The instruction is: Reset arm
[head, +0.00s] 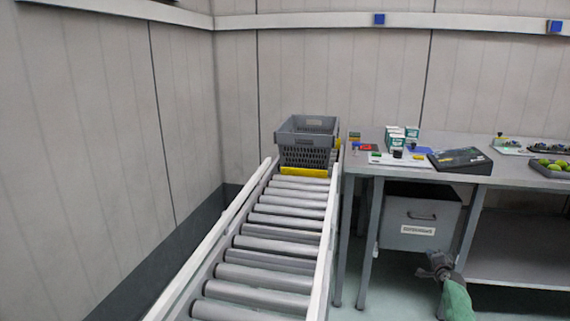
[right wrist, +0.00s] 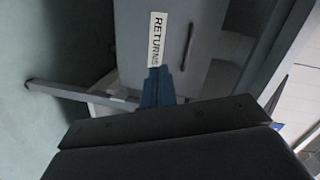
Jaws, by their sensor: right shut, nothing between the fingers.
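My right gripper (head: 438,262) shows at the lower right of the head view, at the end of an arm with a green sleeve. It hangs in front of the workbench, below the tabletop and near the grey drawer unit. In the right wrist view the shut fingers (right wrist: 158,88) point toward the drawer unit (right wrist: 215,50) with its "RETURNS" label. Nothing is held between them. My left gripper does not show in the head view.
A roller conveyor (head: 265,240) runs away from me, with a grey crate (head: 306,155) at its far end. The workbench (head: 500,172) on the right carries several small boxes, a dark device (head: 460,158) and a tray of green fruit (head: 550,168). Open floor lies below the bench front.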

